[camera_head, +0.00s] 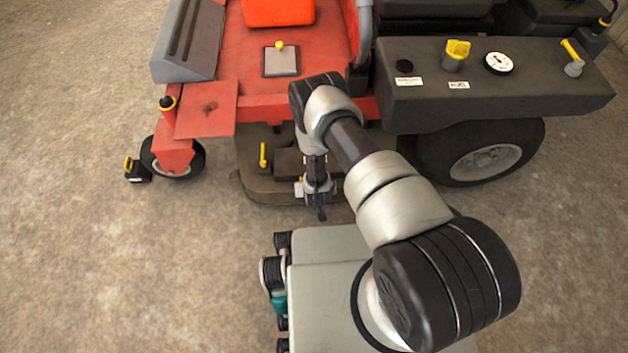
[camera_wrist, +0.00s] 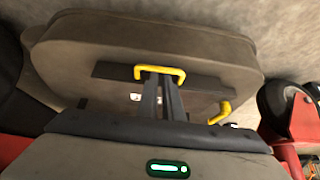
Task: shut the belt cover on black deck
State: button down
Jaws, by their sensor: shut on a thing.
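The black deck (camera_head: 262,187) is a low, dark, rounded housing under the red mower; it also fills the upper part of the wrist view (camera_wrist: 90,40). The belt cover (camera_wrist: 115,71) looks like a dark flat panel with a yellow handle (camera_wrist: 160,69). My gripper (camera_wrist: 159,78) is shut on that handle. In the head view my gripper (camera_head: 319,207) points down at the deck's front edge, and the handle is hidden there. A yellow lever (camera_wrist: 222,113) stands on the deck to one side; it also shows in the head view (camera_head: 263,155). How far the cover is open I cannot tell.
The red mower body (camera_head: 225,120) stands above the deck. A small caster wheel (camera_head: 170,158) is at left and a large wheel (camera_head: 485,160) at right. A dark side console (camera_head: 480,85) overhangs at right.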

jog(key=c, duration=2.3)
grip_release()
jog(key=shift+r, duration=0.1)
jog(key=o, duration=0.7)
jog(key=shift+w, duration=0.2)
jog(key=o, duration=1.5)
jog(key=shift+w, duration=0.15)
jog(key=shift+o, duration=0.2)
jog(key=shift+r, duration=0.1)
notch_tip(320, 180, up, 10)
jog(key=p, duration=0.3)
jog(key=shift+p, duration=0.3)
